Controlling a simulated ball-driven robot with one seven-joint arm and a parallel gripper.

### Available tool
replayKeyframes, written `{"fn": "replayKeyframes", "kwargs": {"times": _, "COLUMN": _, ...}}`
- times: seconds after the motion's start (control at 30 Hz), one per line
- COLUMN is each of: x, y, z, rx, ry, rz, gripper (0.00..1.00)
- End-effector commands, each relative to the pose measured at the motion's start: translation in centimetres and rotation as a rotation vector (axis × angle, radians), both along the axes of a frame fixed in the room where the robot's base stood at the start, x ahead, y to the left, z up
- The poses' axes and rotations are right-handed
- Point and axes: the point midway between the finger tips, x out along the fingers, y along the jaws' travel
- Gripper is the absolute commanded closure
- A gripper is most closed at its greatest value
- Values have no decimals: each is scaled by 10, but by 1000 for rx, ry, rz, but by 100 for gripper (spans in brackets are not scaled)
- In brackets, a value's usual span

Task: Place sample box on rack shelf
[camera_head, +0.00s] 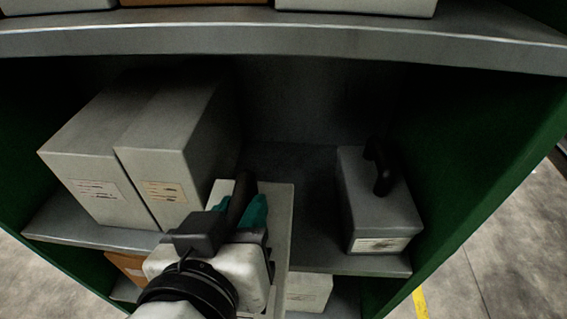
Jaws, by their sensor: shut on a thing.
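The sample box (281,222) is light grey and largely hidden behind my gripper and wrist. Its pale top and right side show. My gripper (240,208), with teal finger parts, is shut at the dark handle on top of the box. The box is at the front of the open gap on the rack shelf (315,257), overlapping the shelf's front edge in the picture. I cannot tell whether its base touches the shelf.
Two tall grey labelled boxes (158,163) stand left of the gap. A grey box with a black handle (375,205) stands right of it. An upper shelf edge (300,40) crosses above, and a green side panel (470,160) bounds the right. More boxes (308,291) sit below.

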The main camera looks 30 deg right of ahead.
Motion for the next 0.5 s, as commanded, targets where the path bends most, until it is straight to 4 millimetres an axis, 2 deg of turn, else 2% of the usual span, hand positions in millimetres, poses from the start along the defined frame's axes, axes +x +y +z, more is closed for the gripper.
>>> {"fn": "replayKeyframes", "kwargs": {"times": 0.5, "x": 84, "y": -64, "z": 3, "rx": 0, "ry": -3, "rz": -6, "gripper": 100}}
